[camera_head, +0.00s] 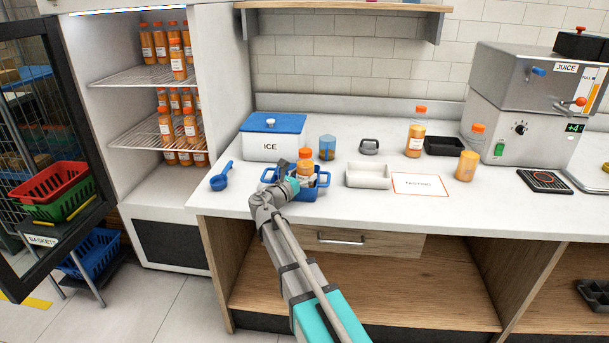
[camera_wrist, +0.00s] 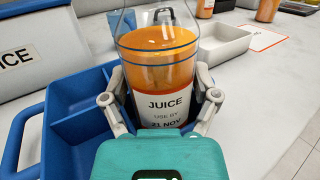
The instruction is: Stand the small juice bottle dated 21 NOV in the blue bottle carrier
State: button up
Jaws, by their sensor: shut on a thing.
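The small juice bottle (camera_head: 306,166) has an orange cap and orange juice. In the wrist view its white label (camera_wrist: 165,106) reads JUICE, USE BY 21 NOV. My gripper (camera_head: 296,180) is shut on the bottle, with one finger on each side in the wrist view (camera_wrist: 160,98). The bottle is upright at the blue bottle carrier (camera_head: 323,181), over or in its right part. The carrier's empty left compartments show in the wrist view (camera_wrist: 78,128). The bottle's base is hidden, so I cannot tell whether it rests on the carrier floor.
A white ICE box (camera_head: 273,146) with a blue lid stands behind the carrier, and a blue scoop (camera_head: 221,177) lies left. A blue cup (camera_head: 327,147), white tray (camera_head: 368,176) and TASTING card (camera_head: 420,184) are nearby. More bottles (camera_head: 415,132) stand farther right and in the fridge.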

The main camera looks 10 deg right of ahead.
aim_at(305, 151)
jog(key=o, duration=1.2)
jog(key=shift+c, duration=0.2)
jog(key=shift+r, duration=0.1)
notch_tip(305, 151, up, 8)
jog(key=p, duration=0.8)
jog(key=shift+s+r+p, duration=0.2)
jog(key=shift+s+p, duration=0.05)
jog(key=shift+p, duration=0.2)
jog(key=s+d+r+g+y+p, duration=0.1)
jog(key=s+r+y+p, duration=0.1)
jog(key=s+p, duration=0.4)
jog(key=s+r+g+y+p, duration=0.2)
jog(key=s+p, duration=0.4)
jog(key=p, duration=0.1)
jog(key=shift+d+r, duration=0.4)
jog(key=shift+s+y, duration=0.1)
jog(key=shift+y, duration=0.2)
